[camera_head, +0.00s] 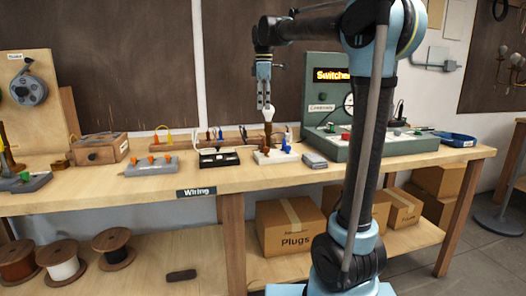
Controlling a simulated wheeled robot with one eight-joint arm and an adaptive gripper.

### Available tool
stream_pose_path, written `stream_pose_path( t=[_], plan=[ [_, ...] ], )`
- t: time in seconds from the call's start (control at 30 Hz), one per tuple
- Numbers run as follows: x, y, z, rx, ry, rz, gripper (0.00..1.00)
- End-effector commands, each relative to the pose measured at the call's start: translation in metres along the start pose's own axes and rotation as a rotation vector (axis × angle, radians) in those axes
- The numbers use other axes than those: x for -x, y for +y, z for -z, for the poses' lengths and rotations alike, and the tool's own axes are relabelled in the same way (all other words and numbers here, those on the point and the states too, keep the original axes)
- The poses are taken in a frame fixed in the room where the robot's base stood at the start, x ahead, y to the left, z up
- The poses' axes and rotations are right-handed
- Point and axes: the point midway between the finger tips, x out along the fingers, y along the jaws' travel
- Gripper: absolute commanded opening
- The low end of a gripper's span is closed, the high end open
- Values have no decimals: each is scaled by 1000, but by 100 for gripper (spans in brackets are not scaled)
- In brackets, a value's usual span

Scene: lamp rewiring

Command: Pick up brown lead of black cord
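My gripper (266,103) hangs pointing down over the middle of the bench. A white bulb (268,114) shows right at its fingertips, above a dark brown stem (267,134). I cannot tell whether the fingers touch the bulb or are in front of it. A black terminal block (219,160) lies on the bench to the left, with several thin upright leads behind it. A white block (275,158) with blue and orange pieces is below the gripper. The leads are too small to tell which is the brown lead of the black cord.
A grey block (151,167) with orange levers and a wooden box (99,149) are to the left. A small grey box (314,160) and a green console (371,147) with a lit sign are to the right. A blue tray (456,139) lies at the bench's right end.

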Motion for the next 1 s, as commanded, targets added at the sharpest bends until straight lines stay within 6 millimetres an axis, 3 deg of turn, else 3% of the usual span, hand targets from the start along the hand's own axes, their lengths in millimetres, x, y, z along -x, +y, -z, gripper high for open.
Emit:
stream_pose_path(
  t=[0.17,0.7,1.0],
  plan=[
    [-10,3,4,19,-1,2,20],
    [-100,2,3,15,-1,2,20],
    [-122,3,3,15,-1,2,20]
  ],
)
